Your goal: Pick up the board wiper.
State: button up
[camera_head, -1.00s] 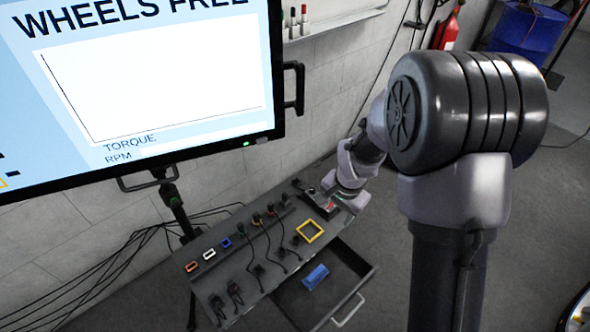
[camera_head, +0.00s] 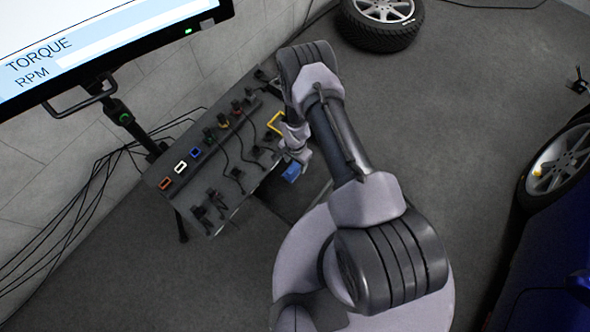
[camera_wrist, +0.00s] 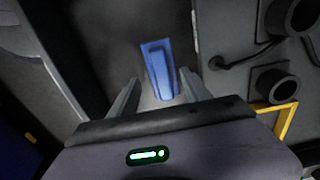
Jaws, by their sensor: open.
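The board wiper is a blue block (camera_wrist: 158,70). In the wrist view it lies in a dark open drawer (camera_wrist: 118,45), beyond and between my two fingertips. In the head view the blue wiper (camera_head: 292,172) shows just below the end of my arm, partly covered by it. My gripper (camera_wrist: 156,92) is open, with one finger on each side of the picture's middle. It appears empty, and I cannot tell how far the wiper is below the fingertips. In the head view the fingers (camera_head: 300,160) are small and hard to make out.
A grey bench (camera_head: 215,180) holds black connectors, cables and coloured frames. A yellow frame (camera_wrist: 285,118) is right of my gripper. A screen (camera_head: 100,45) stands at upper left. A tyre (camera_head: 382,22) lies behind, and a blue car (camera_head: 555,260) stands at right. Floor between is clear.

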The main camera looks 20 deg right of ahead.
aim_at(295, 165)
jog(key=f+b, duration=0.2)
jog(key=f, duration=0.1)
jog(key=f+b, duration=0.1)
jog(key=f, duration=0.1)
jog(key=shift+w+f, duration=0.1)
jog(key=shift+w, duration=0.15)
jog(key=shift+c, duration=0.7)
jog(key=c, duration=1)
notch_tip(295, 165, up, 10)
jog(key=p, duration=0.5)
jog(key=shift+c, duration=0.2)
